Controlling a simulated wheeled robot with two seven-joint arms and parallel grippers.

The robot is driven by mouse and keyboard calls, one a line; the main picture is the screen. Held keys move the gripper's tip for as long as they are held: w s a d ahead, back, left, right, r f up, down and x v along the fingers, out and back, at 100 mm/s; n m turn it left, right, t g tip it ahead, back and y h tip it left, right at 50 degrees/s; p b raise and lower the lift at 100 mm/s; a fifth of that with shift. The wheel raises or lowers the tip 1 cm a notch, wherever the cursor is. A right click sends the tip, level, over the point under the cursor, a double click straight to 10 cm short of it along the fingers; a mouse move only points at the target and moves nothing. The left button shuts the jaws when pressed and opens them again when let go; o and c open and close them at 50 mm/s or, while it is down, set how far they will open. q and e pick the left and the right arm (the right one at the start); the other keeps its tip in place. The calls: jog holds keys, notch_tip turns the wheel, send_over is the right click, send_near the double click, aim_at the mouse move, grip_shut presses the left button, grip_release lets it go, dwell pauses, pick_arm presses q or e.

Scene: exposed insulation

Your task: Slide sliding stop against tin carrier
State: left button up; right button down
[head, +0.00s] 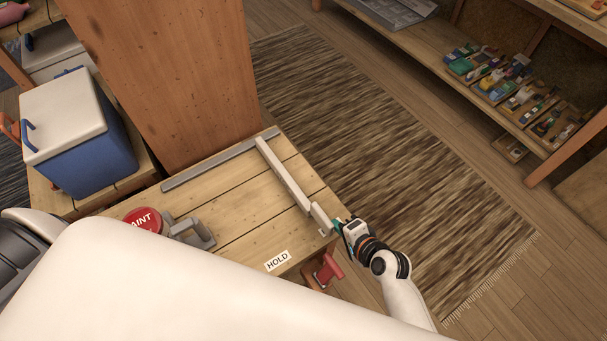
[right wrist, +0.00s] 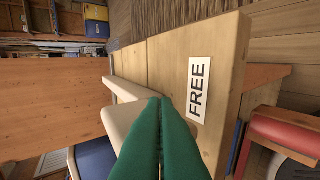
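The sliding stop (head: 283,174) is a long pale bar across the right part of the workbench, its far end by the grey rail. It has a pale block at its near end and also shows in the right wrist view (right wrist: 123,88). The tin carrier (head: 190,230), grey and partly hidden by my white arm, stands well left of the stop, with clear bench between them. A red paint tin (head: 142,219) is beside it. My right gripper (head: 337,226) has green fingers, shut together beside the stop's near end; I see nothing between them. My left gripper is out of view.
The workbench (head: 240,205) carries a grey rail (head: 220,161) at the back, a HOLD label (head: 277,261) and a FREE label (right wrist: 199,90). A blue cooler (head: 80,130) and a tall wooden panel (head: 170,75) stand behind.

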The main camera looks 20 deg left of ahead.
jog(key=shift+s, duration=0.1)
jog(key=shift+s+a+p, duration=0.7)
jog(key=shift+s+a, duration=0.1)
jog(key=shift+s, duration=0.2)
jog(key=shift+s+a+p, duration=0.4)
jog(key=shift+s+a, duration=0.25)
jog(key=shift+s, duration=0.25)
jog(key=shift+s+a+p, duration=0.4)
jog(key=shift+s+a, duration=0.25)
jog(key=shift+s, duration=0.35)
jog(key=shift+s+a+p, duration=0.3)
jog(key=shift+s+a, duration=0.05)
jog(key=shift+s, duration=0.05)
jog(key=shift+s+a+p, duration=0.4)
jog(key=shift+s+a, duration=0.45)
jog(key=shift+s, duration=0.35)
jog(key=shift+s+a+p, duration=0.35)
jog(key=shift+s+a, duration=0.5)
jog(key=shift+s, duration=0.3)
